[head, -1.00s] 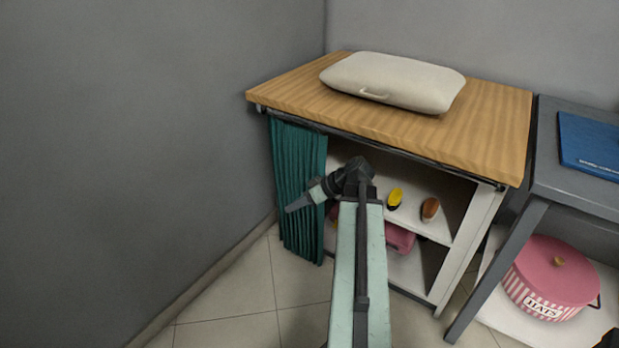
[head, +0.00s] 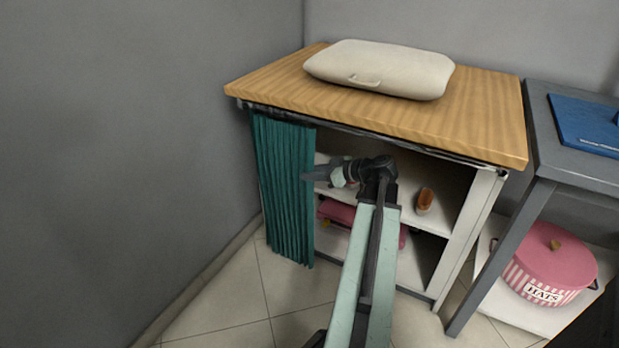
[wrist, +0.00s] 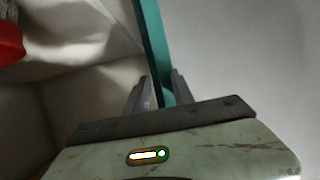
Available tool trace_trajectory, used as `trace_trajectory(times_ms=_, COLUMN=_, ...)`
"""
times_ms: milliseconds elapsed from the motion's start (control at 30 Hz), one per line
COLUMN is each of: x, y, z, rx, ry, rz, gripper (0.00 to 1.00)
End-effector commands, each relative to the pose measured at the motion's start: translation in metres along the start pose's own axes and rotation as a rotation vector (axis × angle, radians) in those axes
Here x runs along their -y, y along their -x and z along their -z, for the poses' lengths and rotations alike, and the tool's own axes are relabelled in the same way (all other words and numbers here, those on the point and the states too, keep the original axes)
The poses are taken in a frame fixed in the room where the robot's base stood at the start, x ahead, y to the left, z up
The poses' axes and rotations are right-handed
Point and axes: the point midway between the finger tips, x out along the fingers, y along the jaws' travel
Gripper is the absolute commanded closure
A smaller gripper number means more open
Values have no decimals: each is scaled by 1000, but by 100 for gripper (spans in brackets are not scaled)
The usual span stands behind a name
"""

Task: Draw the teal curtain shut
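The teal curtain (head: 284,190) hangs bunched at the left end of the wooden-topped counter's front. Most of the opening to its right is uncovered. My gripper (head: 308,176) reaches left across the opening, with its tip at the curtain's right edge. In the wrist view, a narrow strip of the curtain (wrist: 150,40) runs down between the two fingers of my gripper (wrist: 160,90). The gap between the fingers is small. I cannot tell whether they press on the cloth.
The counter (head: 400,110) bears a pale cushion-like item (head: 380,68). An orange-brown object (head: 425,200) and pink items (head: 338,211) sit on the shelves. A grey table (head: 570,138) with a pink pot (head: 550,260) below stands right. A grey wall (head: 120,150) is close left.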

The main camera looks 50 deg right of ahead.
Motion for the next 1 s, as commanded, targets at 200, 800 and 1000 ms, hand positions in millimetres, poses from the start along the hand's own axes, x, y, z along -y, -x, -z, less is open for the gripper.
trace_trajectory(times_ms=200, x=0, y=-7, z=1, rx=0, ry=0, rz=0, gripper=71)
trace_trajectory(times_ms=800, x=1, y=-7, z=1, rx=0, ry=0, rz=2, gripper=100)
trace_trajectory(times_ms=1000, x=1, y=-8, z=1, rx=0, ry=0, rz=2, gripper=100)
